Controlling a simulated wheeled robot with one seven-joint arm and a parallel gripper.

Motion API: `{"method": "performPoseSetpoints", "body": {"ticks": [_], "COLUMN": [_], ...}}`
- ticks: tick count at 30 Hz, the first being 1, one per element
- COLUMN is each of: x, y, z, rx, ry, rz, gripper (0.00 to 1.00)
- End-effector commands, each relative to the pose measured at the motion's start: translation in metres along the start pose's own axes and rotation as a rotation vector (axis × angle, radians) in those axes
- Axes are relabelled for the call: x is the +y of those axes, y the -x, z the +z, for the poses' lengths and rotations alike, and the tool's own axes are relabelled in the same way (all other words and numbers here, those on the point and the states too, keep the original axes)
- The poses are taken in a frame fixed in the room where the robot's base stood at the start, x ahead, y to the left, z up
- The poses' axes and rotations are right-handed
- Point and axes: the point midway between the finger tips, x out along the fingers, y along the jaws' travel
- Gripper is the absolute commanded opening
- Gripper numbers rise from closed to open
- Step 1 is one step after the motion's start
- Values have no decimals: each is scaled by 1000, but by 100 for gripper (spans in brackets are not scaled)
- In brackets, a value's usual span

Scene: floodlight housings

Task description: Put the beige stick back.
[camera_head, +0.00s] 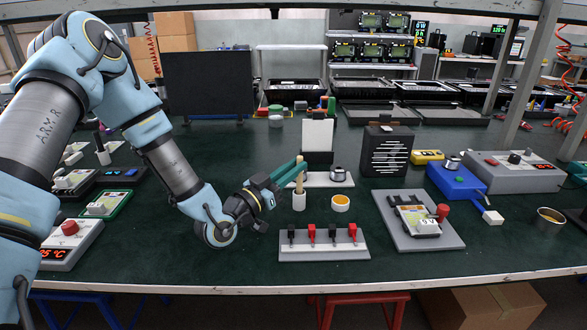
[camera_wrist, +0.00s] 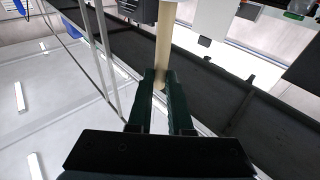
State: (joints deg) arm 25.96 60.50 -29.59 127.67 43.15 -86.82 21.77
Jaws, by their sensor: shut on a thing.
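The beige stick (camera_head: 299,181) stands nearly upright in my gripper (camera_head: 299,168), whose dark green fingers are shut on it. In the head view its lower part is right at the mouth of a small white cup (camera_head: 299,203). I cannot tell how deep its end is inside. In the wrist view the stick (camera_wrist: 163,45) runs up from between the fingertips (camera_wrist: 160,80); the cup is not clear there. A small white pot with an orange-yellow content (camera_head: 341,203) stands just right of the cup.
A grey block with red and black clips (camera_head: 324,244) lies in front of the cup. Behind are a white plate with a metal knob (camera_head: 338,174) and a clipboard stand (camera_head: 317,138). A grey board with a meter (camera_head: 417,218) is to the right. Bare green tabletop (camera_head: 180,258) lies at front left.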

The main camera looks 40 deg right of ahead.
Motion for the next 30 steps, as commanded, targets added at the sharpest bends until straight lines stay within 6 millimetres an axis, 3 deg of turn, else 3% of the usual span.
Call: {"method": "performPoseSetpoints", "body": {"ticks": [8,9,17,25,30], "x": [0,0,0,0,0], "y": [1,1,1,1,-2], "z": [5,5,5,4,-10], "rx": [0,0,0,0,0], "ry": [0,0,0,0,1], "rz": [0,0,0,0,0], "gripper": [0,19,48,48,48]}}
